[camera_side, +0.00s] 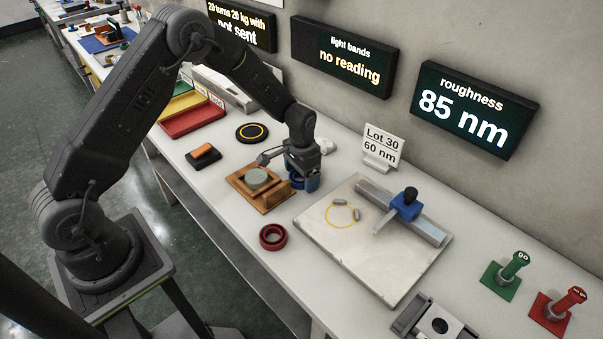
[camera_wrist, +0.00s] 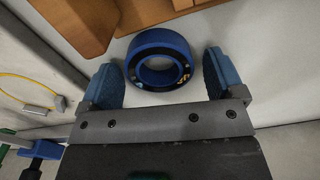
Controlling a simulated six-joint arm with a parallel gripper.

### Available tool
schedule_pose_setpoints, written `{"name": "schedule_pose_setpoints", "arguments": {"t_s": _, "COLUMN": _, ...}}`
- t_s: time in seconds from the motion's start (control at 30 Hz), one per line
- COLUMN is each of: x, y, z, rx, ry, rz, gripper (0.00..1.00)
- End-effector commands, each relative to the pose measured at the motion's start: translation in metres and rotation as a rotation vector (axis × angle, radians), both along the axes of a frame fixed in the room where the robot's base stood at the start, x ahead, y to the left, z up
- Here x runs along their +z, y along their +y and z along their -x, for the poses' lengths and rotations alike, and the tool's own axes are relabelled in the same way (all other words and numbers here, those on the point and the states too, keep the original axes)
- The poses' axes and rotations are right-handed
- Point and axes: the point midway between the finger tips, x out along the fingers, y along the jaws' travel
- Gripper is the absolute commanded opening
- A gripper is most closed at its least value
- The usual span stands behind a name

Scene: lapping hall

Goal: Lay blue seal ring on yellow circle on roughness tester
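The blue seal ring (camera_wrist: 159,42) is in front of my gripper (camera_wrist: 165,80) in the wrist view, between the two blue fingertips, with a gap on the right. My gripper is open around it. In the side view the ring (camera_side: 295,181) is partly hidden by my gripper (camera_side: 305,182), low over the bench beside a wooden block. The roughness tester's pale plate (camera_side: 395,278) lies to the right, with a blue clamp (camera_side: 405,205) on a grey bar. The yellow circle (camera_side: 329,222) is on this plate; small grey pieces lie at its edge. The circle also shows at the wrist view's left edge (camera_wrist: 40,79).
The wooden fixture (camera_side: 240,184) with a grey-green disc is close left of my gripper. A dark red ring (camera_side: 273,237) lies in front. A Lot 30 sign (camera_side: 383,142) stands behind the plate. A display reads 85 nm.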

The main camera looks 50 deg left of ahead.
Motion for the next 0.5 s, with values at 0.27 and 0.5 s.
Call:
{"name": "schedule_pose_setpoints", "arguments": {"t_s": 0.27, "x": 0.001, "y": 0.0, "z": 0.0, "rx": 0.0, "ry": 0.0, "rz": 0.0, "gripper": 0.9}}
{"name": "schedule_pose_setpoints", "arguments": {"t_s": 0.5, "x": 0.031, "y": 0.0, "z": -0.001, "rx": 0.0, "ry": -0.006, "rz": 0.0, "gripper": 0.9}}
